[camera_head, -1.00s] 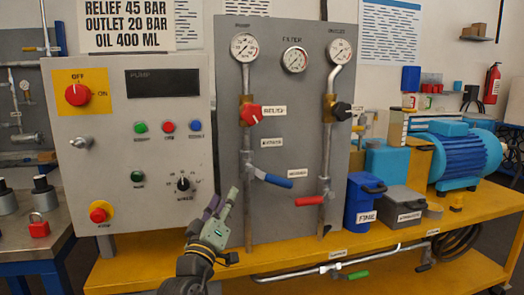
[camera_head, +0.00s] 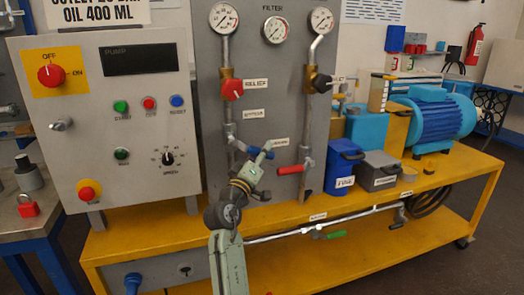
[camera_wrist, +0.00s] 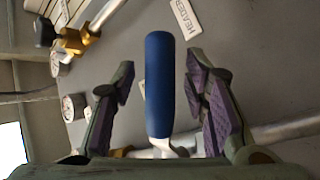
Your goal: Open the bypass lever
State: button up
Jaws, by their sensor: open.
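A blue lever (camera_head: 254,152) sits on the left vertical pipe of the grey panel, partly hidden by my gripper in the head view. In the wrist view the blue lever (camera_wrist: 159,85) stands upright between the two purple-padded fingers, with a gap on each side. My gripper (camera_wrist: 165,88) is open around it, and it shows in front of the panel in the head view (camera_head: 260,160). A label reading HEADER (camera_wrist: 185,17) is near the lever's tip. I cannot make out which lever is labelled bypass.
A red lever (camera_head: 290,169) is on the right pipe, close to my gripper. A red relief knob (camera_head: 232,89) and a black knob (camera_head: 320,83) are above. A green lever (camera_head: 328,235) is on the low pipe. A blue bin (camera_head: 344,165) stands to the right.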

jog(key=shift+w+d, duration=0.1)
jog(key=shift+w, duration=0.05)
grip_shut()
dwell(0.5)
dwell(0.4)
